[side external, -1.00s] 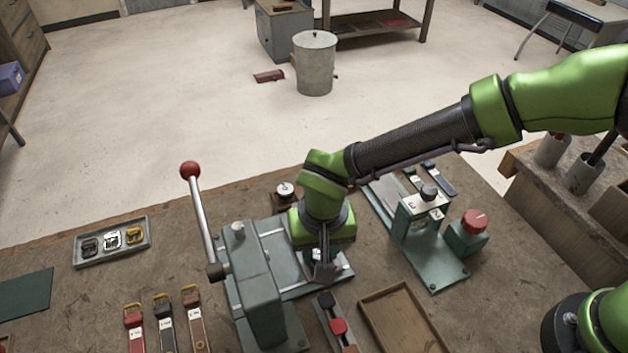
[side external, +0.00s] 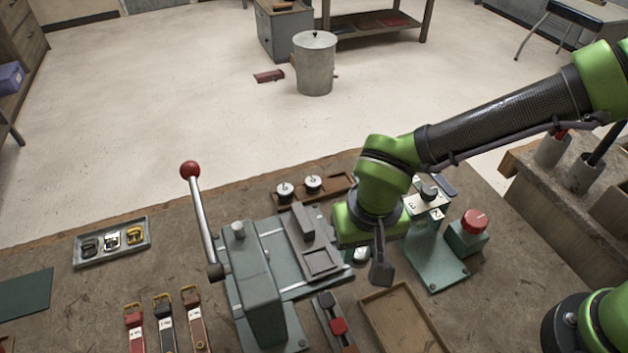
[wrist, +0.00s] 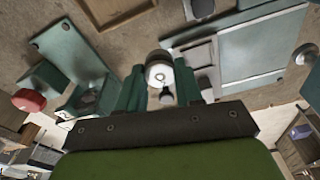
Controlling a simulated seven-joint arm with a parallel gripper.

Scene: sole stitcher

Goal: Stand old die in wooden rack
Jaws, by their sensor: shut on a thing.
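My gripper (wrist: 160,90) is shut on a round, pale metal die (wrist: 158,70), which sits between the fingers in the wrist view. In the side view, the die (side external: 361,257) shows partly below the green wrist, to the right of the green press bed. The wooden rack (side external: 340,190) lies at the back of the bench, behind the press and to the left of my gripper. Two round white-topped dies, one at left (side external: 285,189) and one beside it (side external: 313,183), stand in it. The rack's right end is bare and partly near my arm.
The green press (side external: 255,275) with its tall red-knobbed lever (side external: 190,171) stands left. A grey sliding plate (side external: 318,260) lies on its bed. A numbered green stand (side external: 430,235) and red button (side external: 474,221) are close at right. An empty wooden tray (side external: 368,303) lies in front.

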